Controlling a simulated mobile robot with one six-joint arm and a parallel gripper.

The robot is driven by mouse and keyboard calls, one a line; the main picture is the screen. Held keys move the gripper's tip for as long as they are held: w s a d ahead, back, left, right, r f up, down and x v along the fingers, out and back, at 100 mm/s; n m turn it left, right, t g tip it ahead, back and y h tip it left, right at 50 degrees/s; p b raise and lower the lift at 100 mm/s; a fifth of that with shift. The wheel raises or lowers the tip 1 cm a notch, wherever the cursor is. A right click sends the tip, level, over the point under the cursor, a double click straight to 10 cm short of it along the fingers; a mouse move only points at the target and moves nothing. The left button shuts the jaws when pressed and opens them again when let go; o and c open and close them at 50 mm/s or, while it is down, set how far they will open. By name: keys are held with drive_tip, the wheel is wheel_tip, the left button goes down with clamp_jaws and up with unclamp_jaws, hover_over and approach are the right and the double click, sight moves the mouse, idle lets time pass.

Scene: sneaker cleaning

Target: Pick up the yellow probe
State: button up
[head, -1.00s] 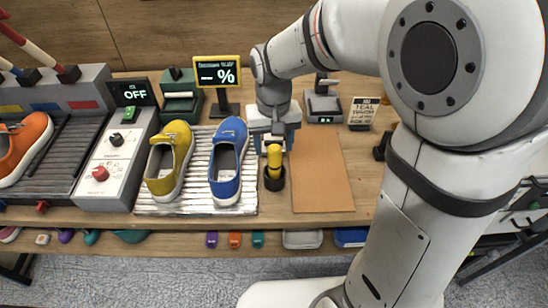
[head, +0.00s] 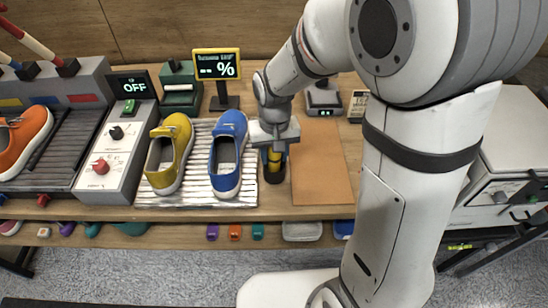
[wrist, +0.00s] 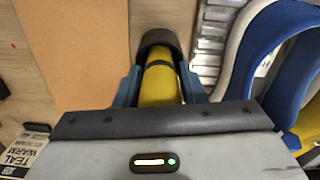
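The yellow probe (head: 274,157) stands upright in a small black round holder (head: 274,173) on the table, right of the blue sneaker. My gripper (head: 274,156) is down over the probe, with one finger on each side. In the wrist view the yellow probe (wrist: 160,85), with a dark band, fills the space between my blue-grey fingers (wrist: 161,88), which appear to press on its sides. Its far end is inside the dark holder (wrist: 160,42). My gripper hides the probe's top in the head view.
The blue sneaker (head: 227,154) and yellow sneaker (head: 169,154) sit on a ribbed metal mat (head: 200,200) to the left. A brown board (head: 320,175) lies close on the right. A "%" display (head: 217,66) stands behind.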

drive_tip(key=c, duration=0.6)
drive_tip(key=shift+r, duration=0.15)
